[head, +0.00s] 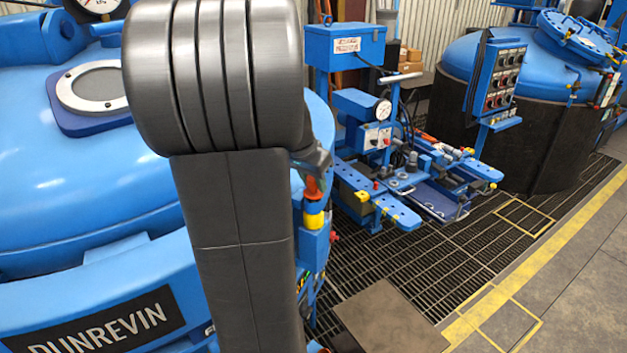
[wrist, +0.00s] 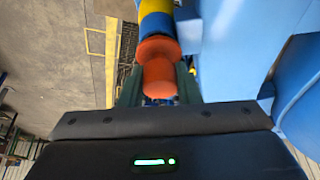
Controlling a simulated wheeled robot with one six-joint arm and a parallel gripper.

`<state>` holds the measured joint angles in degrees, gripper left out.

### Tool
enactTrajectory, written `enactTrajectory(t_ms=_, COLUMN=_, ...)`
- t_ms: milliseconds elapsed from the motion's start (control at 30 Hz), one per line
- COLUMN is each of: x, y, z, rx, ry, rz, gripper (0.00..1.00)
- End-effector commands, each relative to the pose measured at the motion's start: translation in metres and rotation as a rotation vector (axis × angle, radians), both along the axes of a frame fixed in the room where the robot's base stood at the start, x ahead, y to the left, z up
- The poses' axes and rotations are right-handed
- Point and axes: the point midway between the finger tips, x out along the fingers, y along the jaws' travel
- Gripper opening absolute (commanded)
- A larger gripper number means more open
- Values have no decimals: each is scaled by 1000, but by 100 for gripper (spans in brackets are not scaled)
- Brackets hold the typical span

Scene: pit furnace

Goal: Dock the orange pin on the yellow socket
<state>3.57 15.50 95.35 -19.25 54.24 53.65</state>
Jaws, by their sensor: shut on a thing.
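The orange pin (wrist: 160,78) is upright in the wrist view, between the two fingers of my gripper (wrist: 159,88), which is shut on it. The pin's wider orange collar faces a blue band, with the yellow socket (wrist: 156,7) directly beyond in line. In the head view the pin (head: 313,187) shows just right of my arm, above the yellow socket (head: 314,220) on a blue bracket. My gripper (head: 317,163) is partly hidden by my arm there. The pin and socket look lined up; I cannot tell whether the pin is seated.
A large blue furnace vessel (head: 60,190) stands close on the left. A blue machine with gauges (head: 375,135) stands behind, right of my arm. A control panel (head: 497,82) and second vessel (head: 530,130) are farther right.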

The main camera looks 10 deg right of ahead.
Motion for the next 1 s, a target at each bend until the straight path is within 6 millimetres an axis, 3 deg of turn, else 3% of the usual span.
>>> enactTrajectory(t_ms=1000, x=0, y=0, z=-12, rx=0, ry=-1, rz=0, gripper=2)
